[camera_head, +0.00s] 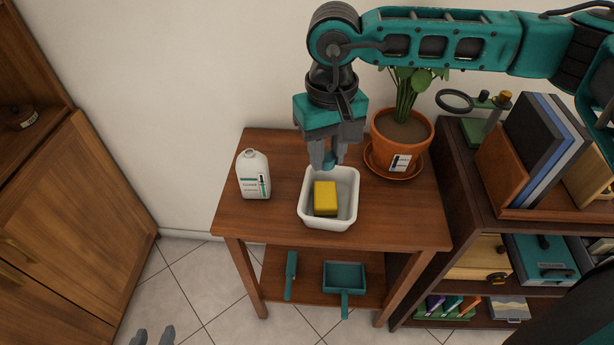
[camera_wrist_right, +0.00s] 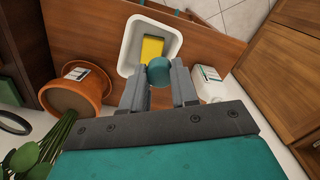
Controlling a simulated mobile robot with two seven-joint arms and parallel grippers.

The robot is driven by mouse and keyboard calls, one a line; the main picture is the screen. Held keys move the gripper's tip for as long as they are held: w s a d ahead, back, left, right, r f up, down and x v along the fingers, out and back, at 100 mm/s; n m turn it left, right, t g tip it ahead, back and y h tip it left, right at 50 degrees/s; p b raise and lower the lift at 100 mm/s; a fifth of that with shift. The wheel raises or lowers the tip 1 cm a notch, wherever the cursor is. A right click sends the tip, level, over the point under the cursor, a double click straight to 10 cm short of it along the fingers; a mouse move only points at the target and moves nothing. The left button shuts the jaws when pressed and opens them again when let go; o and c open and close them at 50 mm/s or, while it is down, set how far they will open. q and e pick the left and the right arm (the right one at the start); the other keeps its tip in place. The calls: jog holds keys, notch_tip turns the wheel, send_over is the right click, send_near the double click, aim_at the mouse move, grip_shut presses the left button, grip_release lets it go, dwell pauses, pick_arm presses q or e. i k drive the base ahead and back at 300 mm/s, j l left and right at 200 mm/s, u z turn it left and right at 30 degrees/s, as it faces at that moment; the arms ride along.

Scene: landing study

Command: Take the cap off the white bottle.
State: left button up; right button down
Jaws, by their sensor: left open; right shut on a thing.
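The white bottle (camera_head: 252,178) with a printed label stands upright at the left of the wooden table, its neck bare. My right gripper (camera_head: 328,162) is shut on a round teal cap (camera_wrist_right: 160,72), held apart from the bottle, above the back part of a white tub. My left gripper (camera_head: 152,337) shows only its fingertips at the bottom edge of the head view; it is open and empty, away from the table.
The white tub (camera_head: 329,222) holds a yellow sponge (camera_head: 325,197). A potted plant in a terracotta pot (camera_head: 402,143) stands behind it to the right. A teal dustpan (camera_head: 344,276) and brush lie on the lower shelf. The table's front right is clear.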

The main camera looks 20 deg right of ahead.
aim_at(252, 170)
jog(key=l+u, duration=0.15)
jog(key=u, duration=1)
jog(key=k+l, duration=0.15)
jog(key=l, duration=0.15)
jog(key=k+l, duration=0.15)
jog(key=l, duration=0.15)
